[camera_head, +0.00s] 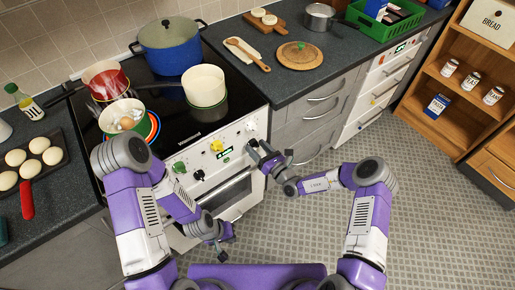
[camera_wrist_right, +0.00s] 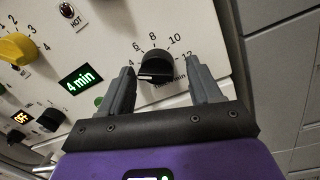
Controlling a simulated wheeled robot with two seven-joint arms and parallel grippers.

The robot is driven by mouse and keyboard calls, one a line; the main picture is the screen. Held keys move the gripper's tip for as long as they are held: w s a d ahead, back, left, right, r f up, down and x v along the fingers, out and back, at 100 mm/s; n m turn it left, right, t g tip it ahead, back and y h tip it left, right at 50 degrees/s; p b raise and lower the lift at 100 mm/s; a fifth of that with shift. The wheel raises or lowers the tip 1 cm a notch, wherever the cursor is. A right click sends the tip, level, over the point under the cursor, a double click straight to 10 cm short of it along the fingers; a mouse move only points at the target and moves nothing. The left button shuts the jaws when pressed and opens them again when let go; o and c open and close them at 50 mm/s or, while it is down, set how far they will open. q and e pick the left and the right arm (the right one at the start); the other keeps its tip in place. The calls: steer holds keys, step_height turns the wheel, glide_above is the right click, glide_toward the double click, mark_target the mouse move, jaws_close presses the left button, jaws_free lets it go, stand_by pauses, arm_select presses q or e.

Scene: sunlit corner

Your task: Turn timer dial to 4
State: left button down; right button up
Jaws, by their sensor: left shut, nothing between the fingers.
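The timer dial (camera_wrist_right: 155,65) is a black knob on the white stove front in the right wrist view, ringed by printed numbers. A small display (camera_wrist_right: 80,82) left of it reads "4 min" in green. My right gripper (camera_wrist_right: 160,72) is open, with one finger on each side of the dial and visible gaps beside the knob. In the head view my right gripper (camera_head: 257,153) is at the right end of the stove's front panel. My left gripper (camera_head: 228,241) is shut and empty, low in front of the stove, away from the dial.
A yellow knob (camera_wrist_right: 17,48) and a black knob (camera_wrist_right: 51,120) are left of the dial. Grey drawers (camera_head: 322,105) stand right of the stove. The tiled floor (camera_head: 430,215) is clear.

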steer(key=shift+a, duration=0.1)
steer(key=p+v, duration=0.2)
steer(key=v, duration=0.5)
steer(key=shift+s, duration=0.25)
stand_by(0.4)
